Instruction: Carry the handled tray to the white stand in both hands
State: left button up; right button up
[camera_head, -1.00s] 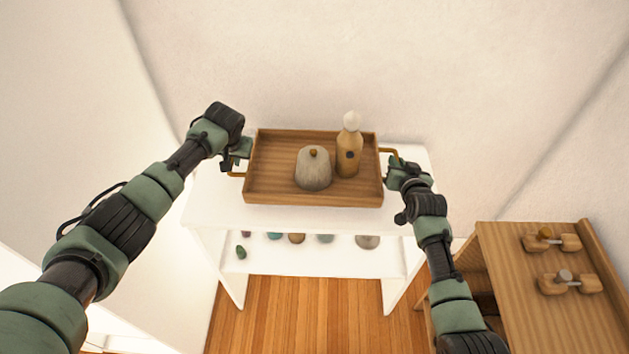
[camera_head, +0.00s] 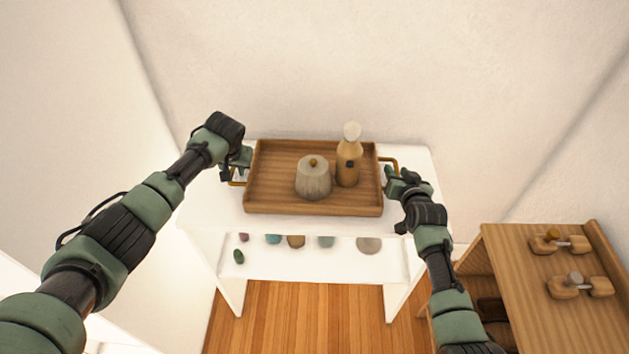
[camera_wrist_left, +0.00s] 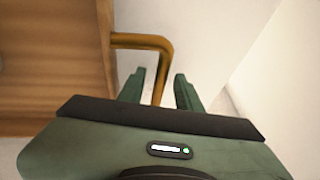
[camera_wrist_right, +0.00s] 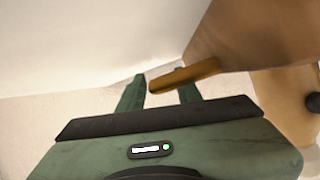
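The brown wooden handled tray (camera_head: 275,203) appears level and resting on the white stand (camera_head: 205,215). It carries a grey lidded pot (camera_head: 313,180) and a tan bottle with a pale stopper (camera_head: 348,165). My left gripper (camera_head: 240,162) is at the tray's left handle (camera_head: 237,183). In the left wrist view its fingers (camera_wrist_left: 161,88) are apart, with the brass handle (camera_wrist_left: 150,42) between them and gaps beside it. My right gripper (camera_head: 390,175) is at the right handle (camera_head: 390,161). In the right wrist view its fingers (camera_wrist_right: 160,92) are apart, with the handle (camera_wrist_right: 185,75) near their tips.
Several small coloured objects (camera_head: 296,241) sit on the stand's lower shelf. A wooden cabinet (camera_head: 535,300) with two wooden-handled items on top stands at the right. A pale wall (camera_head: 320,70) rises close behind the stand. Wooden floor (camera_head: 300,305) shows in front.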

pick_arm(q)
jog(key=shift+s+d+r, duration=0.15)
jog(key=shift+r, duration=0.35)
pick_arm(e)
jog(key=shift+f, duration=0.1)
jog(key=shift+s, duration=0.1)
pick_arm(q)
jog(key=v, duration=1.1)
pick_arm(e)
jog(key=v, duration=1.2)
